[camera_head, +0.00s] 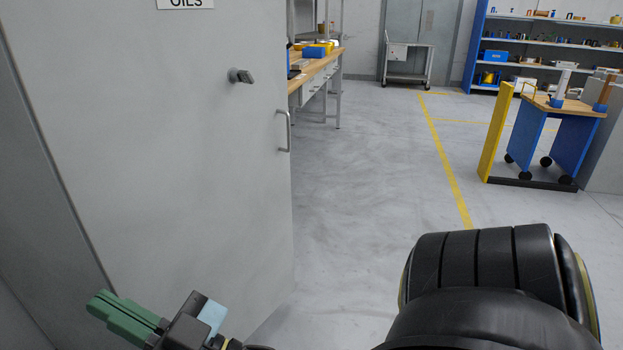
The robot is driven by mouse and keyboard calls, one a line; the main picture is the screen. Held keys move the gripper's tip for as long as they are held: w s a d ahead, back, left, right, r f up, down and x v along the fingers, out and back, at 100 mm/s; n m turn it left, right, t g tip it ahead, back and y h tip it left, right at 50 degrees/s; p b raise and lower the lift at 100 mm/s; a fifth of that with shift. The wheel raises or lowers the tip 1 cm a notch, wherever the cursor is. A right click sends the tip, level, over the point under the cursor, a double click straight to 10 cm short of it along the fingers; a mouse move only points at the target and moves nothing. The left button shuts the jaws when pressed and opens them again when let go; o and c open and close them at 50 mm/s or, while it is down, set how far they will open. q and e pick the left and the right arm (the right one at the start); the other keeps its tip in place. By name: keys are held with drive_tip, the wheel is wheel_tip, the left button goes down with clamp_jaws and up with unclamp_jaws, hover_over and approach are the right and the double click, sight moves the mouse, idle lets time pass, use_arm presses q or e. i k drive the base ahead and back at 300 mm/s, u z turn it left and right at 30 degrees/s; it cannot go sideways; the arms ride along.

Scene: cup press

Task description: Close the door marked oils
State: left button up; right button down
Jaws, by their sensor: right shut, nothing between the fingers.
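The grey door marked oils (180,160) fills the left of the head view. Its OILS sign (186,3) is cut off by the top edge. A bar handle (285,130) is near its right edge, and a small latch knob (241,76) is higher up. Open floor shows beyond that right edge, so the door appears to stand out into the room. My right gripper (122,316) has green fingers, shut and empty, in front of the door's lower left part. I cannot tell whether it touches the door. My left gripper is out of view.
A workbench (318,70) stands behind the door's edge. A blue cart (556,140) and a yellow post (495,132) are at the right. Blue shelving (545,41) and a small white trolley (409,55) are at the back. The middle floor is clear.

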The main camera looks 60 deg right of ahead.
sight(174, 173)
drive_tip(key=k, duration=0.85)
drive_tip(key=z, duration=1.05)
drive_tip(key=i, duration=1.6)
drive_tip(key=u, duration=0.25)
